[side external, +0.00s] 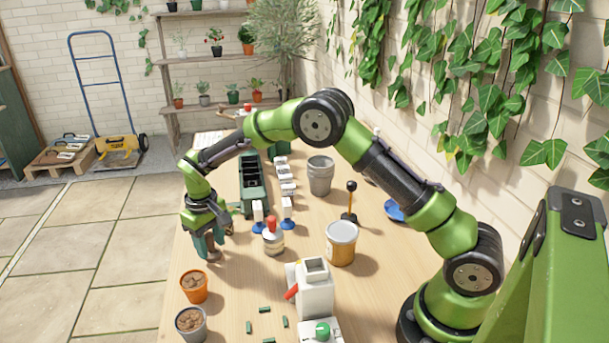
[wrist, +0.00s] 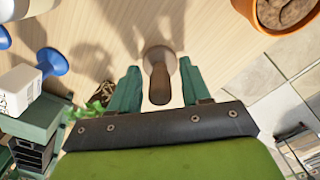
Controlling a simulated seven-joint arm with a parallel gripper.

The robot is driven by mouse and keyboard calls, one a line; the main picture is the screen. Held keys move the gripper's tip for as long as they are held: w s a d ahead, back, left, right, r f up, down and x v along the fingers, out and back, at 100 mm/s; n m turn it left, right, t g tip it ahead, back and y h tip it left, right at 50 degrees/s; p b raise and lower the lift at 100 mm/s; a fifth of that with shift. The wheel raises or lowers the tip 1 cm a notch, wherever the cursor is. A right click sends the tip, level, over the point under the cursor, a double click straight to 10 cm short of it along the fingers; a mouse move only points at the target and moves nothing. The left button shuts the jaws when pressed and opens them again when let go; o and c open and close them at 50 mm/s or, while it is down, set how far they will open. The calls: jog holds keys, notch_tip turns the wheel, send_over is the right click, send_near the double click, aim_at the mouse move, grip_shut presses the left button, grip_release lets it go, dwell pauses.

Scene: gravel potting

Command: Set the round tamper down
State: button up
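The round tamper (wrist: 160,80) has a brown wooden handle and a wider round foot. In the wrist view it stands between the two green fingers of my gripper (wrist: 160,88), its handle pointing toward the camera. A narrow gap shows on each side of the handle, so the fingers look open and apart from it. In the side view my gripper (side external: 208,245) is low over the table's left edge. The lower part of the tamper (side external: 213,257) shows beneath it and appears to rest on the wooden table; the fingers hide its upper part.
An orange pot (side external: 194,287) and a grey pot (side external: 190,323) with brown fill stand near the left table edge. A red-capped bottle (side external: 273,237) and blue-footed white items (side external: 258,217) stand right of my gripper. A green tray (side external: 253,183) is behind.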

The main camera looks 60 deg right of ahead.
aim_at(209, 234)
jog(key=s+d+r+t, duration=0.1)
jog(key=s+r, duration=0.1)
jog(key=r, duration=0.8)
jog(key=s+d+r, duration=0.1)
jog(key=s+r, duration=0.2)
jog(key=r, duration=0.6)
jog(key=s+d+r+m+t+y, duration=0.1)
jog(key=s+r+m+t, duration=0.15)
jog(key=s+r, duration=0.5)
jog(key=s+d+f+t, duration=0.1)
jog(key=s+f+t, duration=0.1)
jog(key=s, duration=0.6)
jog(key=s+f+m+t+y, duration=0.1)
jog(key=s+f, duration=0.1)
jog(key=s, duration=0.6)
jog(key=shift+d+t, duration=0.35)
jog(key=shift+d, duration=0.05)
